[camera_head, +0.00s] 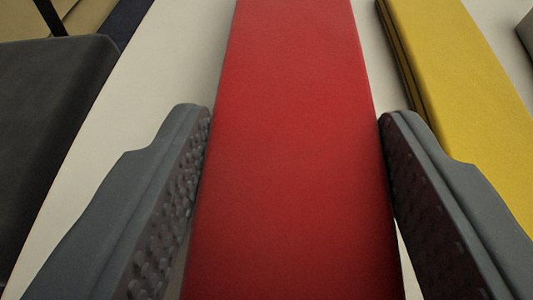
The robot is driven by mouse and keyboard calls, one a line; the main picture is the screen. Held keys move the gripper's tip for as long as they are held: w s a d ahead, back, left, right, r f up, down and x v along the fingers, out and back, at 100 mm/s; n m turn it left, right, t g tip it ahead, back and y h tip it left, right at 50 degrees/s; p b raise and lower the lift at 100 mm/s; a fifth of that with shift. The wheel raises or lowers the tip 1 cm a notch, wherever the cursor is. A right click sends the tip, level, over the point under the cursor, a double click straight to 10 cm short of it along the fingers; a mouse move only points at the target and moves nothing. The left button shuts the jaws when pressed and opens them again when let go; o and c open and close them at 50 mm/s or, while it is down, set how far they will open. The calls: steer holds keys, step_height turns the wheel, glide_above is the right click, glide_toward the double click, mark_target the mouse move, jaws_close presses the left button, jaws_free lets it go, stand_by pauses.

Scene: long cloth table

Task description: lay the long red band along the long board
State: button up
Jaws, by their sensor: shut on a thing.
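The long red band (290,120) runs from the bottom edge up to the top edge of the view, between the two fingers of my gripper (293,115). My gripper is shut on the band, one grey finger with a studded pad at each long side. Both ends of the band are out of view. I cannot tell from this view whether the band touches the surface below. No part in view can be surely told as the long board.
A yellow block (455,75) lies close on the right, beside the right finger. A dark grey block (50,130) stands on the left. Pale cloth (150,85) shows between it and the band. A tan thing (85,20) and a grey edge (526,32) show at the top corners.

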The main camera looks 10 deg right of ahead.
steer(key=shift+s+f+b, duration=0.2)
steer(key=shift+f+b, duration=0.1)
steer(key=shift+f, duration=0.25)
steer(key=shift+s+f+b, duration=0.2)
steer(key=shift+f+b, duration=0.1)
steer(key=shift+f, duration=0.2)
steer(key=shift+w+d+f, duration=0.2)
steer(key=shift+w+d, duration=0.05)
steer(key=shift+s+r, duration=0.1)
steer(key=shift+r, duration=0.05)
steer(key=shift+d, duration=0.1)
steer(key=o, duration=1)
steer(key=shift+f, duration=0.2)
steer(key=p+v, duration=0.1)
steer(key=v, duration=0.6)
steer(key=p+v, duration=0.2)
steer(key=v, duration=0.5)
steer(key=shift+a+f+p, duration=0.2)
steer(key=shift+p, duration=0.1)
